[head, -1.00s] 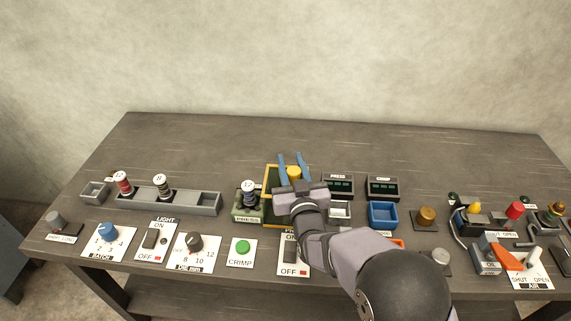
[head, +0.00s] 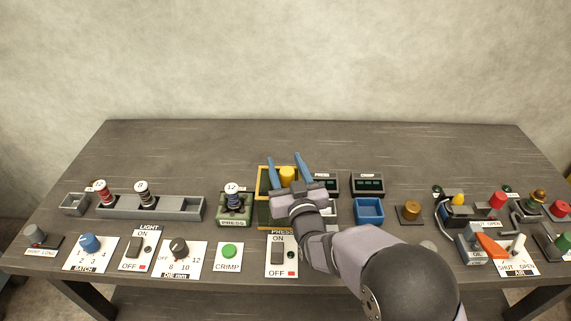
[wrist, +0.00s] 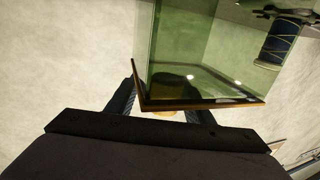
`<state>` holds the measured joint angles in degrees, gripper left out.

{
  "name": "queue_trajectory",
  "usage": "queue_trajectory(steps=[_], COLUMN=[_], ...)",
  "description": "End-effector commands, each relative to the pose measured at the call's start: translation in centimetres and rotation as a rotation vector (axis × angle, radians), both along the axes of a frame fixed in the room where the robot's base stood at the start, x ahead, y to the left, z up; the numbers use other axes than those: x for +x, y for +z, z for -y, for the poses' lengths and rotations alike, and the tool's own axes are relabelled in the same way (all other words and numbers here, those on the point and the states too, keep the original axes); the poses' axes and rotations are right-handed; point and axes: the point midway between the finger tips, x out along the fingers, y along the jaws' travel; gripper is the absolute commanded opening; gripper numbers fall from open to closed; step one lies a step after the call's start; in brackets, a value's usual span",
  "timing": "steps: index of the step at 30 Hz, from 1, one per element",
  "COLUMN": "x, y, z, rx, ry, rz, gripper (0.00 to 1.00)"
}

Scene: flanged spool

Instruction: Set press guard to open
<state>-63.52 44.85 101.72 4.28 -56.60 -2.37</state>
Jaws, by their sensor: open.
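The press guard (head: 262,213) is a green see-through box with a yellow frame. It stands just right of the PRESS station (head: 232,221), clear of the spool (head: 232,196) marked 12 on it. A yellow knob (head: 287,176) on the guard sits between the blue fingers of my gripper (head: 285,172). The fingers are open, with room beside the knob. The wrist view shows the guard's green pane (wrist: 190,50) and yellow edge (wrist: 200,105) close ahead, with the knob (wrist: 165,113) mostly hidden by my gripper. The spool (wrist: 277,45) also shows there.
A grey rack (head: 165,209) with two spools stands left of the station. A blue tray (head: 369,211) and a brass knob (head: 409,210) lie to the right. Switch panels and the green CRIMP button (head: 229,250) line the front edge. The back of the table is clear.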

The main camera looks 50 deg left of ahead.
Motion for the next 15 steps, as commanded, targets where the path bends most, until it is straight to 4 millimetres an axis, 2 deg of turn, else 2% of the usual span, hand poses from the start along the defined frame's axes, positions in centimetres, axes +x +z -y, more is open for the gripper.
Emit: queue_trajectory(steps=[15], x=[-2.7], y=[-0.1], z=[4.7], rx=[0.0], ry=[-0.001], rz=[0.0], gripper=[0.47])
